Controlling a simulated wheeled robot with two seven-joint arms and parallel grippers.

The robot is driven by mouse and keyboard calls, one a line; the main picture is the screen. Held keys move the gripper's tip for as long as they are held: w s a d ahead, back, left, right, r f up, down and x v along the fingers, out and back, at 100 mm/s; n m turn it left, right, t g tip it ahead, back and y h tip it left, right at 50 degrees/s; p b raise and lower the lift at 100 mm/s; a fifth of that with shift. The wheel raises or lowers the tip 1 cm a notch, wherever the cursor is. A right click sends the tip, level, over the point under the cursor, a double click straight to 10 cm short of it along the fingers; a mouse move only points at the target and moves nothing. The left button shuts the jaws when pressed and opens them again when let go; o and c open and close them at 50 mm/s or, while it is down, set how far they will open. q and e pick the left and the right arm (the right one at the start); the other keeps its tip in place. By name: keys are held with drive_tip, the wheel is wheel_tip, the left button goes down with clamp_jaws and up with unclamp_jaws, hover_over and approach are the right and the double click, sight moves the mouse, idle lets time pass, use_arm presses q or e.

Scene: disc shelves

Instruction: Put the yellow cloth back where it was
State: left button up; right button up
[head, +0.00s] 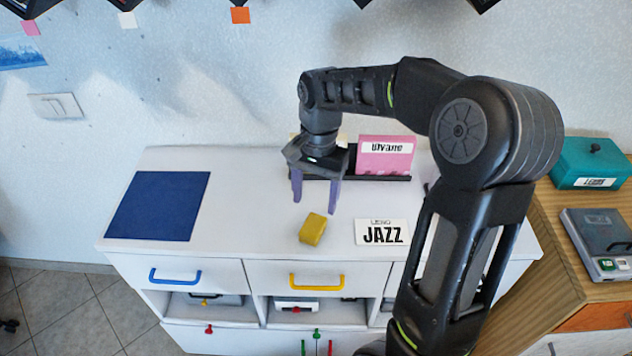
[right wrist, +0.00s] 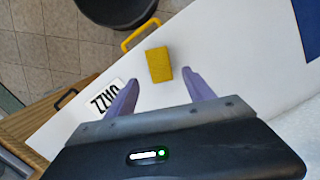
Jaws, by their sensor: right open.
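The yellow cloth (head: 312,229) is a small folded block lying on the white cabinet top, left of the JAZZ card. It also shows in the right wrist view (right wrist: 159,65), beyond and between the fingertips. My right gripper (head: 315,203) is above the cabinet top, just behind the cloth, with its two purple fingers apart and nothing between them. In the right wrist view my right gripper (right wrist: 158,88) is open, and the cloth is apart from both fingers. My left gripper is not in view.
A blue mat (head: 158,206) lies at the left of the white top (head: 240,215). The JAZZ card (head: 381,232) lies right of the cloth. A pink card (head: 386,155) stands in a black holder (head: 372,178) behind. A teal box (head: 590,163) stands on the wooden cabinet at right.

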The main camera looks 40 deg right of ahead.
drive_tip(key=r, duration=0.4)
drive_tip(key=shift+w+d+r, duration=0.1)
drive_tip(key=shift+d+r, duration=0.05)
drive_tip(key=shift+d, duration=0.05)
idle(0.5)
